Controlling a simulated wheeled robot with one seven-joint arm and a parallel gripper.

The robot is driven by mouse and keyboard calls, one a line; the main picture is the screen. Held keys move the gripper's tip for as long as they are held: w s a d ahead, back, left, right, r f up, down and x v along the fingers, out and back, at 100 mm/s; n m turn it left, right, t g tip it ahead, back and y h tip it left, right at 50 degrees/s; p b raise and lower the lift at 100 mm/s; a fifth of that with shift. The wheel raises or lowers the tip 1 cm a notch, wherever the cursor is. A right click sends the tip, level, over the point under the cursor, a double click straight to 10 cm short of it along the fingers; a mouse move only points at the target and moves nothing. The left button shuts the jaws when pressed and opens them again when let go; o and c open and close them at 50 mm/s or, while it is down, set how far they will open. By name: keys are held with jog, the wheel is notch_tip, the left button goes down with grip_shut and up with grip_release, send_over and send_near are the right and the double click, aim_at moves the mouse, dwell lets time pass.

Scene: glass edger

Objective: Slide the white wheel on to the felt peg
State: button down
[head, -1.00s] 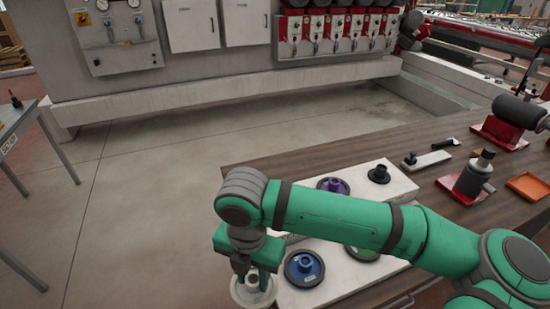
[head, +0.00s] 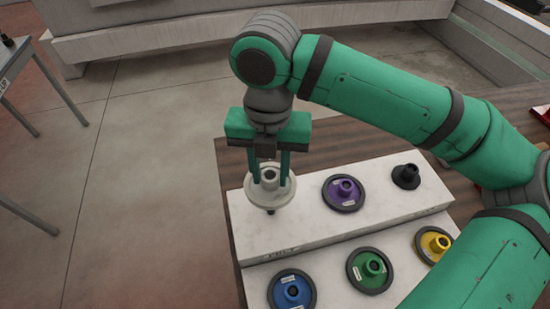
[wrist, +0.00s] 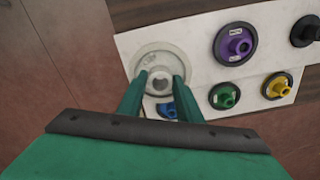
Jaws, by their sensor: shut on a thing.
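My gripper (head: 270,181) is shut on the hub of the white wheel (head: 270,198) and holds it flat above the left end of the rack's upper step. A short dark peg end (head: 271,211) shows just below the wheel's front rim; the rest of it is hidden. I cannot tell whether the wheel's bore is over this peg or around it. A small label (head: 280,252) on the step's front face below is too blurred to read surely. In the wrist view, the white wheel (wrist: 160,55) sits between my fingertips (wrist: 161,82), its bore facing up.
The white rack (head: 310,228) holds a purple wheel (head: 343,193) and a black hub (head: 405,176) on its upper step. Blue (head: 292,291), green (head: 370,270) and yellow (head: 433,244) wheels sit on the lower step. Open floor lies left.

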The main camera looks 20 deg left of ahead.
aim_at(272, 193)
jog(key=shift+s+d, duration=0.1)
dwell(0.3)
jog(key=shift+f, duration=3)
jog(key=shift+s, duration=0.1)
jog(key=shift+f, duration=0.45)
jog(key=shift+w+f, duration=0.1)
jog(key=shift+w, duration=0.1)
jog(key=shift+d+f, duration=0.1)
jog(key=shift+d, duration=0.1)
jog(key=shift+a, duration=0.15)
